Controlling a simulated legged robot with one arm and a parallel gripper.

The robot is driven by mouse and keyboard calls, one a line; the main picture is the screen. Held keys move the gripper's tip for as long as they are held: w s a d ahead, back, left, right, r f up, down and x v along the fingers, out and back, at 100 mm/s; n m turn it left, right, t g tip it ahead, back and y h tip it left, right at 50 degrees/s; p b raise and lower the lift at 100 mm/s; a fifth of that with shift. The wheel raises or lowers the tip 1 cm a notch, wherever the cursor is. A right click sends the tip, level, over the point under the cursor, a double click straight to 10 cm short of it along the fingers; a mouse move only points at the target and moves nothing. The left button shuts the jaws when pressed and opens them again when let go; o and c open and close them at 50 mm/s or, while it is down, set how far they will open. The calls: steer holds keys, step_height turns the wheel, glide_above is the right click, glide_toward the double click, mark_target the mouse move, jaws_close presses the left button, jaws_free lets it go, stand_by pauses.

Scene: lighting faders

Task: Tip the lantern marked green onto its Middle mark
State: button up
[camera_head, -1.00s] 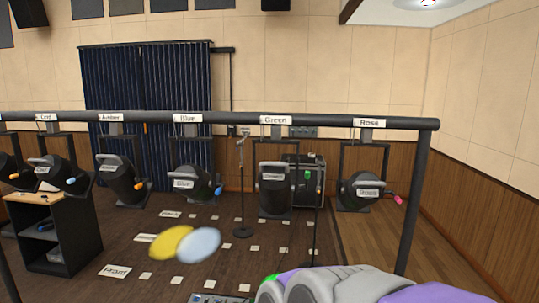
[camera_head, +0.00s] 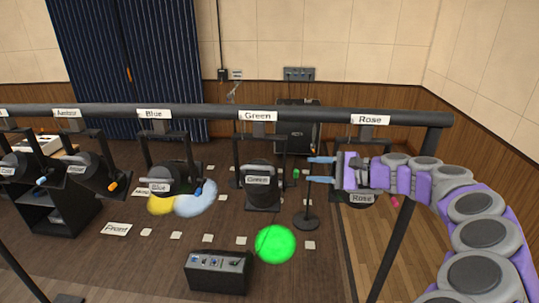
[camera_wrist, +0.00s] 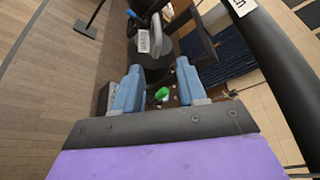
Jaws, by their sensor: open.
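The lantern marked green (camera_head: 262,192) is a black can hanging in a yoke from the overhead bar, under a "Green" sign (camera_head: 257,115). Its green-tipped handle (camera_head: 295,173) sticks out to its right. My gripper (camera_head: 309,169) is open just right of the handle, its blue fingers pointing left at it. In the wrist view the green tip (camera_wrist: 162,94) shows between the open fingers, apart from both. The lantern's grey part and label (camera_wrist: 144,41) show beyond. A bright green light spot (camera_head: 276,244) lies on the floor. I cannot read which floor mark is Middle.
The Rose lantern (camera_head: 362,199) hangs partly behind my wrist, and the Blue lantern (camera_head: 170,178) hangs to the left. The black bar (camera_head: 200,111) runs above my gripper. A post (camera_head: 396,235) stands at the right. A control box (camera_head: 218,271) sits on the floor in front.

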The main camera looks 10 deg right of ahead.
mark_target(266, 168)
steer(key=x, duration=0.4)
steer(key=p+x, duration=0.1)
steer(key=x, duration=0.2)
steer(key=s+a+x, duration=0.1)
steer(key=x, duration=0.3)
steer(key=shift+w+a+r, duration=0.1)
steer(key=shift+a+r, duration=0.05)
steer(key=shift+a, duration=0.15)
steer(key=w+a, duration=0.1)
steer(key=w+f+p, duration=0.1)
steer(key=w+a, duration=0.1)
steer(key=w, duration=0.1)
steer(key=shift+a+f, duration=0.25)
steer(key=shift+a, duration=0.1)
steer(key=shift+w+a, duration=0.15)
steer(key=shift+a, duration=1.15)
steer(key=shift+c, duration=0.7)
steer(key=shift+d+f, duration=0.1)
steer(key=shift+d, duration=0.45)
steer(key=c, duration=0.4)
jaws_close()
